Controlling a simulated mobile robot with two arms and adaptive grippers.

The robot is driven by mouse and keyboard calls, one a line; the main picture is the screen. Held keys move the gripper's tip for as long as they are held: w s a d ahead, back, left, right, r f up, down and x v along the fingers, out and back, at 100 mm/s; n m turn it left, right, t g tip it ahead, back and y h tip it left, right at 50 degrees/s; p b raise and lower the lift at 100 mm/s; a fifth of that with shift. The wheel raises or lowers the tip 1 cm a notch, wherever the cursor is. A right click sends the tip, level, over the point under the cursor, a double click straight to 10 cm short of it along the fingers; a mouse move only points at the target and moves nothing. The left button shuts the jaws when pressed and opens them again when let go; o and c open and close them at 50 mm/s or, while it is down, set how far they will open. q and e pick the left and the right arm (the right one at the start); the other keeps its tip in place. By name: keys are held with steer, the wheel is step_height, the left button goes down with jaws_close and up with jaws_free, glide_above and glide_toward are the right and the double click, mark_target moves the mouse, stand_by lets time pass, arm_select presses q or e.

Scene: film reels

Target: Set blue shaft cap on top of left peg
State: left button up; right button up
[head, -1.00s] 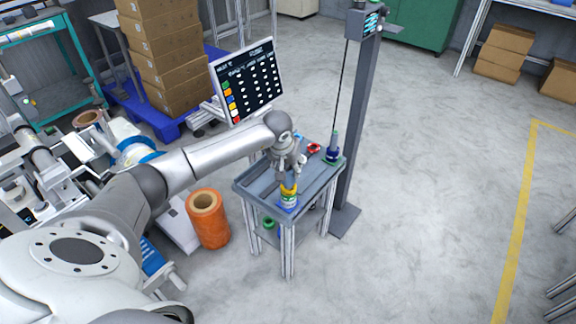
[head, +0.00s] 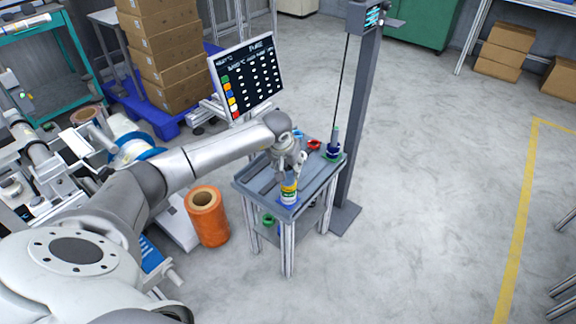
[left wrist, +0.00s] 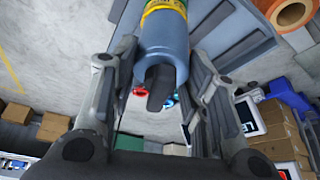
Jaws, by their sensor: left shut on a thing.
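In the head view the left peg's stack (head: 289,193), with yellow, white and blue parts, stands directly below the gripper. The gripper hides the peg top, so I cannot tell whether the cap touches it. My right gripper is not in view.
A second peg (head: 334,146) with a dark blue part and green base stands at the table's far right corner. A red ring (head: 314,145) lies near it. A grey post (head: 357,110) and a screen (head: 247,78) stand close behind. An orange spool (head: 207,217) stands left.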

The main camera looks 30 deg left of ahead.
arm_select(q)
steer(key=shift+f+b, duration=0.15)
steer(key=shift+b, duration=0.15)
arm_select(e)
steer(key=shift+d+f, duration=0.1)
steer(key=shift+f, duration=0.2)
arm_select(q)
steer(key=o, duration=1.2)
steer(key=shift+o, duration=0.2)
steer(key=shift+r, duration=0.2)
steer(key=v, duration=0.7)
steer(key=shift+s+r, duration=0.2)
steer(key=shift+r, duration=0.1)
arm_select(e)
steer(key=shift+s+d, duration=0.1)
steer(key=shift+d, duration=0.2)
